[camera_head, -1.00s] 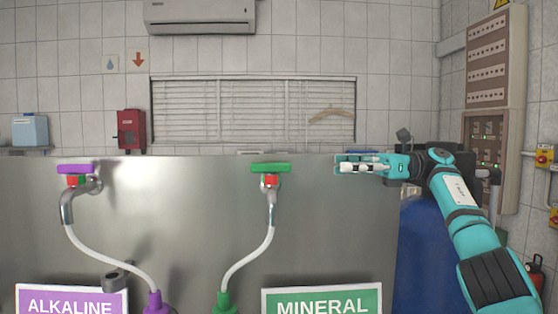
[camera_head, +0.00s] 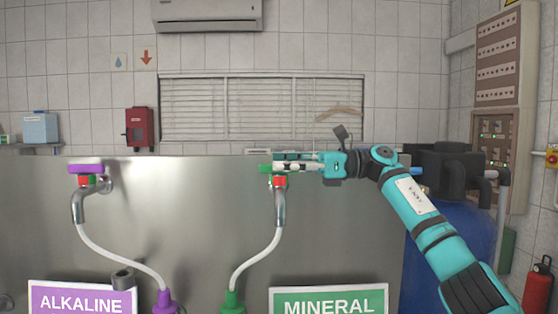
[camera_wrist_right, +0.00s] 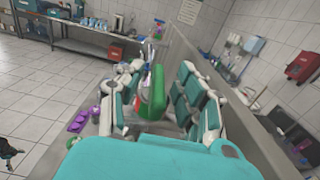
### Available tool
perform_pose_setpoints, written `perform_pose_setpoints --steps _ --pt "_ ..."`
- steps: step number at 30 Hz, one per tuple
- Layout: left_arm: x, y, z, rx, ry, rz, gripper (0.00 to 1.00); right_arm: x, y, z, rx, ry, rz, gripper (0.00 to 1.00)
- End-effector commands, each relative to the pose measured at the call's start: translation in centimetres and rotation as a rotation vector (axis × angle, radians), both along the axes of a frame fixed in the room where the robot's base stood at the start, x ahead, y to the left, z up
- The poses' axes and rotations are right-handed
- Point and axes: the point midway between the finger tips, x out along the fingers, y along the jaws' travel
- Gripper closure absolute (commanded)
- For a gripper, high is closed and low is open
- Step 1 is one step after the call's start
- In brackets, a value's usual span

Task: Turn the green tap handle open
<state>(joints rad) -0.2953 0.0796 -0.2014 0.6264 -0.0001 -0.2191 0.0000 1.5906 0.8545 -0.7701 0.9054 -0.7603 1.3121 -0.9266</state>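The green tap handle (camera_head: 265,168) sits on top of the mineral tap (camera_head: 279,205), in front of the steel panel, mostly hidden behind my right gripper (camera_head: 284,163) in the head view. In the right wrist view the green handle (camera_wrist_right: 153,95) stands between the two finger rows of my right gripper (camera_wrist_right: 158,105). The fingers are apart, with a gap visible on the handle's right side; contact on the left is unclear. My left gripper is not in view.
A purple tap handle (camera_head: 86,168) with its own tap is on the left. White hoses run down to the purple and green fittings. The alkaline sign (camera_head: 80,300) and mineral sign (camera_head: 328,301) stand below. A blue tank (camera_head: 455,235) is behind my right arm.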

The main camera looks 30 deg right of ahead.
Motion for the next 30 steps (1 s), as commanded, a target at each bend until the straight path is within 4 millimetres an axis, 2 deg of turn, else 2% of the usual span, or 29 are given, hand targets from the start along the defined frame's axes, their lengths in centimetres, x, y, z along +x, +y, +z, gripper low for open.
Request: perform_pose_setpoints --steps 5,13,21,30 --pt "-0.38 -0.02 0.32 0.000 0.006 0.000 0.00 0.47 0.95 0.02 0.000 0.000 -0.001 0.64" --pt "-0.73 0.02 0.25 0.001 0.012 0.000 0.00 0.51 1.05 -0.03 0.001 0.000 0.000 0.64" --pt "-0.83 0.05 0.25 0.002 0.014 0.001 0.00 0.48 1.06 -0.03 0.000 0.000 0.001 1.00" --pt "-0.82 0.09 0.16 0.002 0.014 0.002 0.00 0.45 1.11 -0.15 -0.001 0.002 0.000 1.00"
